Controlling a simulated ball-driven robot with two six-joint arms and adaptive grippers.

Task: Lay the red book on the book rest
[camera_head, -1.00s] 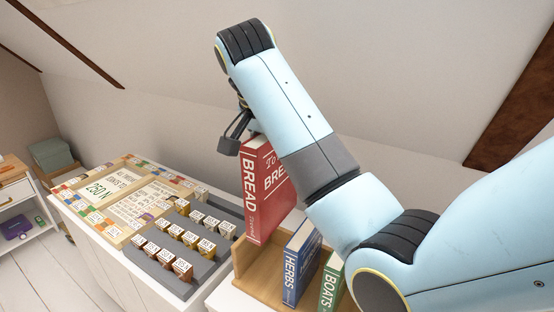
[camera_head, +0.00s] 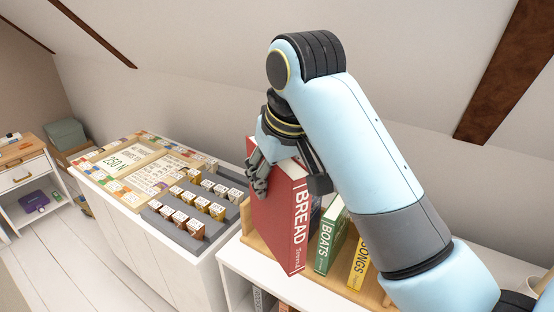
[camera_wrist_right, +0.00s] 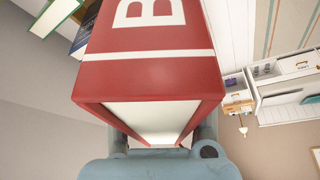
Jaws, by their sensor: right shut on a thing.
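The red book (camera_head: 272,215), with BREAD on its spine, is upright and slightly tilted. My right gripper (camera_head: 288,176) is shut on its top end, one finger on each side. The book hangs in front of the wooden book rack (camera_head: 258,245) and hides part of it; I cannot tell if its bottom touches anything. In the right wrist view the red book (camera_wrist_right: 150,75) fills the middle, between the fingers. I cannot make out a book rest for certain. My left gripper is out of view.
A green book (camera_head: 331,240) and a yellow book (camera_head: 358,268) stand in the rack. On the white cabinet (camera_head: 120,225) to the left are a grey tray (camera_head: 180,236) of small labelled blocks and a wooden-framed board (camera_head: 112,178). The sloped wall is close behind my arm.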

